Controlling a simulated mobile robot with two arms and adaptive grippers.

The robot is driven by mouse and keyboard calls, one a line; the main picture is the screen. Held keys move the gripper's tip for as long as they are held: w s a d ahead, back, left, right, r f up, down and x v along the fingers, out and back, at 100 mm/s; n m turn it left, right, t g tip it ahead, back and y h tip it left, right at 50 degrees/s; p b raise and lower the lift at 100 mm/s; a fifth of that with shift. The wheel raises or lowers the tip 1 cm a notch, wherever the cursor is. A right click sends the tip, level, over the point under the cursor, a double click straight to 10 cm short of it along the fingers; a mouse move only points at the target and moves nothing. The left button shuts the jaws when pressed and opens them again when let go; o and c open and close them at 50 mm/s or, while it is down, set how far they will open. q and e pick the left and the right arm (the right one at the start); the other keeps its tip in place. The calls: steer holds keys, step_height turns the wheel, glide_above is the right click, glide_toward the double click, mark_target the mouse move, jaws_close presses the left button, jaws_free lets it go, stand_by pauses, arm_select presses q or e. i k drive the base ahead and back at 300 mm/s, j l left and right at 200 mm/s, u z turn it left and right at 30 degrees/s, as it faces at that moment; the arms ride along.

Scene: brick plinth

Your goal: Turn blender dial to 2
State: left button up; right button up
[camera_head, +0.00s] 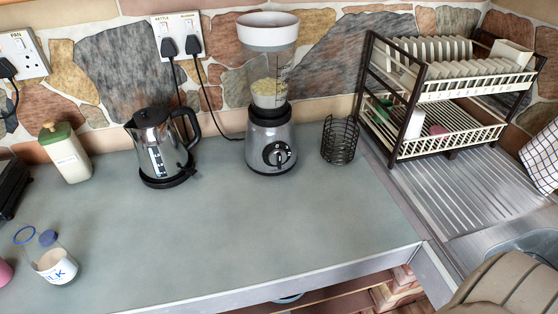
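The blender (270,135) stands at the back of the counter, with a silver base and a clear jar under a wide white top. Pale yellowish contents lie in the jar (269,92). The dial (278,155) is on the front of the base, a dark round knob with a light bar across it. The markings around it are too small to read, so I cannot tell its setting. Neither of my grippers is in view, and nothing covers the dial.
A kettle (155,140) stands left of the blender, and a black wire holder (340,142) stands right. A dish rack (440,85) is further right. A milk jug (54,266) is at front left. The counter's middle is clear. A brown ribbed object (510,288) fills the lower right corner.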

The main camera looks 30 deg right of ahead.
mark_target(277, 156)
steer(key=k+j, duration=0.75)
steer(key=j+z, duration=0.05)
